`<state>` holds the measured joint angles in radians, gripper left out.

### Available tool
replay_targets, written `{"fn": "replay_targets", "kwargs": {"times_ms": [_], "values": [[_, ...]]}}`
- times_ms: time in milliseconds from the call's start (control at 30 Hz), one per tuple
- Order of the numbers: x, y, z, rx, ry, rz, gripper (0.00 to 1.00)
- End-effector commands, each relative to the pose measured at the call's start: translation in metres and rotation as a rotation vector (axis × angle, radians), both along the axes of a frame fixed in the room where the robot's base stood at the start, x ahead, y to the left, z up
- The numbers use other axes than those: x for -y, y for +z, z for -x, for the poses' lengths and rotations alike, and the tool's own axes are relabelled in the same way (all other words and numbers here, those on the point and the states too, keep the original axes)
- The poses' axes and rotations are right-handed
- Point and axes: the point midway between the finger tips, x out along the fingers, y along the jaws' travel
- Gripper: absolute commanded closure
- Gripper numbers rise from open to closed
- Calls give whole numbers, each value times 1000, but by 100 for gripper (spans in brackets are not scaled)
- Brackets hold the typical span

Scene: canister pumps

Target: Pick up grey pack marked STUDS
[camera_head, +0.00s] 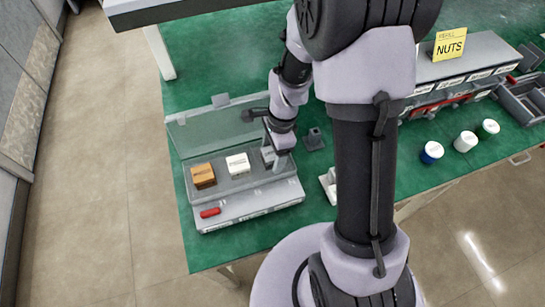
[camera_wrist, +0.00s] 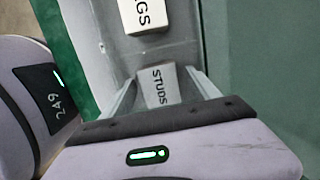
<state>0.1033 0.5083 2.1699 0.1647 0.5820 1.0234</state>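The grey pack marked STUDS (camera_wrist: 157,86) lies in the tray of the open case (camera_head: 250,206). In the wrist view it sits between the two fingers of my gripper (camera_wrist: 162,88). The fingers are spread to either side of it, and a small gap shows at the right finger. In the head view my gripper (camera_head: 277,160) reaches down into the right end of the tray and largely hides the pack there.
A white pack (camera_head: 238,163) stands left of the grey one, its lettering ending in GS in the wrist view (camera_wrist: 145,14). An orange pack (camera_head: 203,175) is further left. The case's raised clear lid (camera_head: 205,125) stands behind. A red item (camera_head: 210,212) is at the case front.

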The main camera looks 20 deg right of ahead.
Motion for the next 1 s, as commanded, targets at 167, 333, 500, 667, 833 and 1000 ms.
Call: {"fn": "replay_targets", "kwargs": {"times_ms": [167,333,500,667,833,1000], "values": [[0,1,0,0,0,0,66],[0,1,0,0,0,0,97],[0,1,0,0,0,0,97],[0,11,0,0,0,0,97],[0,39,0,1,1,0,97],[0,38,31,0,-1,0,97]]}}
